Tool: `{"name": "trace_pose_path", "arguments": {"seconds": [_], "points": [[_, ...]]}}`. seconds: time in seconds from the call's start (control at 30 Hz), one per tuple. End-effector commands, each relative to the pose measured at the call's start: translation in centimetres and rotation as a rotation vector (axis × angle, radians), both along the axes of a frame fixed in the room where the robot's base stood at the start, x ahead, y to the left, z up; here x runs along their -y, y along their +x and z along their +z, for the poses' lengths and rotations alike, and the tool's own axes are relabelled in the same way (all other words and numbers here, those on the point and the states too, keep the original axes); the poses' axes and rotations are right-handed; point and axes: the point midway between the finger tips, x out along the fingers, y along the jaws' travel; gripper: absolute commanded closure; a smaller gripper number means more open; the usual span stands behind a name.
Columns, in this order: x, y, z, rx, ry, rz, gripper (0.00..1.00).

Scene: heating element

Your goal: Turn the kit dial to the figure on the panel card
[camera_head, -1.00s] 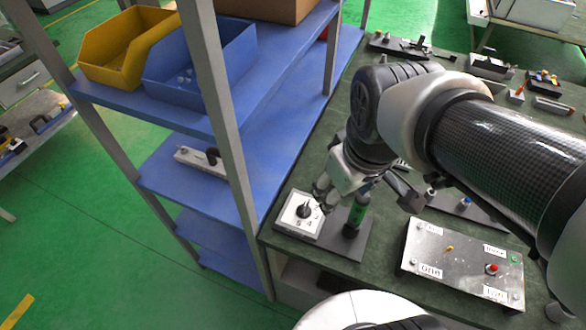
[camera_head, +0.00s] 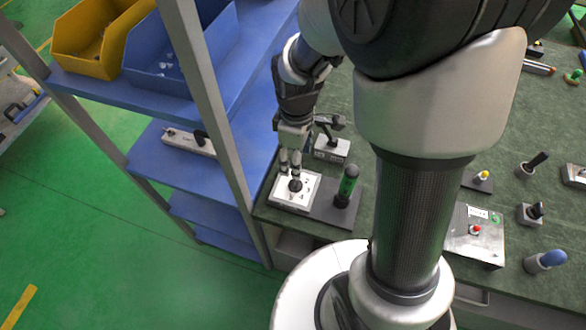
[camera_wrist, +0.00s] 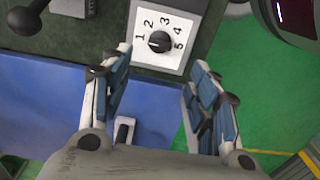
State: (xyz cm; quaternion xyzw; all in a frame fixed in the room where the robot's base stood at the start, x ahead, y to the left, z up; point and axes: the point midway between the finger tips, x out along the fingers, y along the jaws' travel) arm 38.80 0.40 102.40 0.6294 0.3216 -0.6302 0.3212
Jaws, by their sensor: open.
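The kit dial (camera_head: 295,187) is a black knob on a white square plate near the table's left edge. In the wrist view, the dial (camera_wrist: 159,41) has figures 1 to 5 around it, ahead of the fingertips. Which figure its pointer faces is not clear. My gripper (camera_head: 290,160) is above the dial plate, fingers pointing down. In the wrist view, my gripper (camera_wrist: 161,62) is open and empty, with the dial between its finger lines and no visible contact. A white card (camera_head: 478,213) is on the grey panel (camera_head: 480,245); its writing is too small to read.
The blue shelf rack (camera_head: 215,150) is close on the left.

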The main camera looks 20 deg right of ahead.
Motion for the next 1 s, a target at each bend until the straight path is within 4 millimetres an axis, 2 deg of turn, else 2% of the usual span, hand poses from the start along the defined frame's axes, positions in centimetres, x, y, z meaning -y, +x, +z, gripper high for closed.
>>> {"name": "trace_pose_path", "arguments": {"seconds": [0.03,0.2,0.43,0.63,0.93,1.0], "points": [[0.0,-0.1,-1.6,-0.005,0.000,0.000,0.45],[0.0,-0.1,-5.3,-0.004,0.000,-0.001,0.45],[0.0,-0.1,-9.3,-0.002,0.000,-0.001,0.45],[0.0,0.0,-10.8,0.000,0.000,-0.001,0.45],[0.0,0.0,-11.0,0.001,0.000,-0.001,0.45],[0.0,0.0,-11.0,0.001,0.000,-0.001,0.48]]}}
